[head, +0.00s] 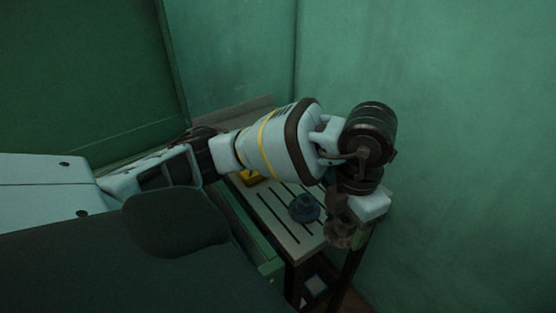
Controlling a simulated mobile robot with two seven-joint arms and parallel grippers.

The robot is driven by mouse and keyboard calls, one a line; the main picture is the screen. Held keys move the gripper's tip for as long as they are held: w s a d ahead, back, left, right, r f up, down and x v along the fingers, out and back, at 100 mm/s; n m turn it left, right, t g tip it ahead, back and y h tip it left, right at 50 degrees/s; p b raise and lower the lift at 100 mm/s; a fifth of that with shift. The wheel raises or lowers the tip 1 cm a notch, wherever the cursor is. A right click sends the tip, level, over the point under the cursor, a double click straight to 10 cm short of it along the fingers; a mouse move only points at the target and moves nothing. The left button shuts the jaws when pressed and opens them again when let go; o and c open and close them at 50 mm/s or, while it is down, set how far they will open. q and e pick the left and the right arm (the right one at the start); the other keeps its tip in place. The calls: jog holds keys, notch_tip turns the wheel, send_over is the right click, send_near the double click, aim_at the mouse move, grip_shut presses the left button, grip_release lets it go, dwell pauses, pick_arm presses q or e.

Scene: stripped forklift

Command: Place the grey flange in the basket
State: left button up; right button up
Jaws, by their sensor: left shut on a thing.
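My left gripper (350,212) hangs pointing down from its wrist near the right end of a slatted bench. It is shut on a dark grey, rounded piece that looks like the grey flange (340,234). The fingers and dim light hide much of the piece. The piece appears in front of the bench's right edge; I cannot tell how high it is. A dark blue flange-like part (303,208) stands on the bench, just left of the gripper. No basket is visible. My right gripper is not in view.
The slatted bench (277,215) has dark slots and a bare strip left of the blue part. A yellow object (252,178) lies farther back, partly behind my arm. Green walls (430,120) close in behind and to the right. A small pale blue item (316,286) shows below the bench.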

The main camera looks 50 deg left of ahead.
aim_at(328, 232)
pick_arm(q)
jog(key=m, duration=0.3)
jog(key=shift+s+a+f+m, duration=0.15)
jog(key=shift+s+m, duration=0.15)
jog(key=shift+m, duration=0.1)
jog(key=m, duration=0.4)
jog(key=shift+s+a+f, duration=0.2)
jog(key=shift+s+f, duration=0.05)
jog(key=shift+s, duration=0.05)
jog(key=m, duration=0.4)
jog(key=shift+s+a+f+m, duration=0.15)
jog(key=shift+s+f+m, duration=0.15)
jog(key=shift+s+m, duration=0.1)
jog(key=m, duration=0.4)
jog(key=shift+s+a+f, duration=0.2)
jog(key=shift+s, duration=0.1)
jog(key=s+m, duration=0.1)
jog(key=m, duration=0.4)
jog(key=f+m, duration=0.1)
jog(key=m, duration=0.4)
jog(key=s+a+m, duration=0.1)
jog(key=m, duration=0.5)
jog(key=shift+s+f, duration=0.3)
jog(key=shift+s, duration=0.05)
